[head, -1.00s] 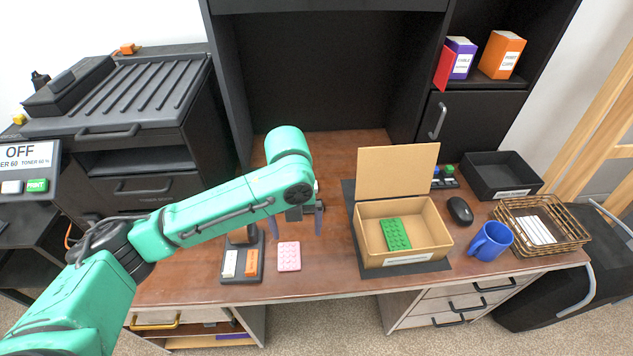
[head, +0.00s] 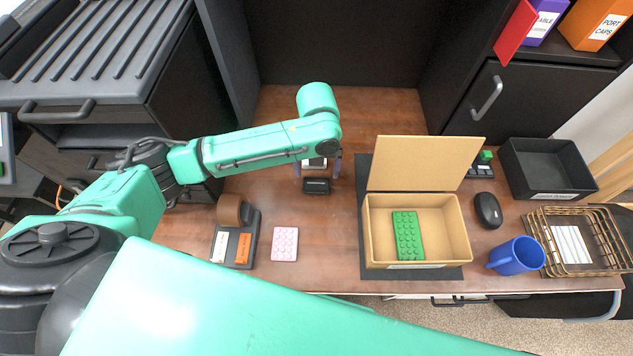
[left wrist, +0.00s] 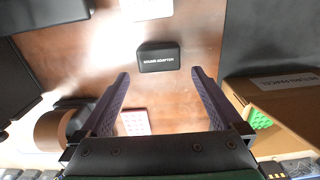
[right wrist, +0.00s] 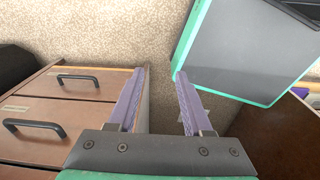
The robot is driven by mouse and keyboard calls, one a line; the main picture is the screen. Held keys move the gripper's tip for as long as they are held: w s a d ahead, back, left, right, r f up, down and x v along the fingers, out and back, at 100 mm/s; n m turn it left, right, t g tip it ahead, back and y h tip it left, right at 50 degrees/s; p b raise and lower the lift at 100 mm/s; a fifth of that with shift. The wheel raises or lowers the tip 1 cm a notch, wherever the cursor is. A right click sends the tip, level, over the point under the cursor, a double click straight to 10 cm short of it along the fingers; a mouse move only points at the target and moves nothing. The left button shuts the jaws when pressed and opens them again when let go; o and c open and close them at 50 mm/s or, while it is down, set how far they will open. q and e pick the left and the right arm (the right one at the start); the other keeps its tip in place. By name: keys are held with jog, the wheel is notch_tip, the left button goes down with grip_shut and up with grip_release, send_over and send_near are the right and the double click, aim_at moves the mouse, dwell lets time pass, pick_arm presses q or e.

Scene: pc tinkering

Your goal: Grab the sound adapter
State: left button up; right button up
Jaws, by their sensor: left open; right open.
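The sound adapter, a small black box (left wrist: 158,57) with white lettering, lies on the brown desk in the left wrist view. In the head view it is the dark box (head: 316,186) left of the open cardboard box. My left gripper (left wrist: 160,73) is open and empty, its fingers spread to either side of the adapter's line. The left gripper also shows in the head view (head: 318,170), over the desk close to the adapter; I cannot tell its exact height. My right gripper (right wrist: 160,73) is open and empty, beside a drawer front and above the carpet.
A pink brick (head: 285,244) and a dark stand (head: 224,262) are nearer the front edge. The cardboard box (head: 463,228) holds a green brick (head: 408,236). A white item (left wrist: 146,9) lies beyond the adapter. A mouse (head: 488,210) and blue mug (head: 516,257) are right.

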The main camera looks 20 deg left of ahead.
aim_at(316, 183)
pick_arm(q)
notch_tip(316, 183, down, 6)
jog(key=shift+a+r+p, duration=0.15)
jog(key=shift+r+p, duration=0.05)
jog(key=shift+p, duration=0.25)
jog(key=shift+f, duration=0.4)
pick_arm(e)
jog(key=shift+w+a+r, duration=0.2)
jog(key=shift+w+r, duration=0.3)
jog(key=shift+w, duration=0.3)
pick_arm(q)
jog(key=shift+w, duration=0.1)
jog(key=c, duration=1)
jog(key=shift+r, duration=0.1)
jog(key=shift+c, duration=0.8)
pick_arm(e)
jog(key=shift+s, duration=0.15)
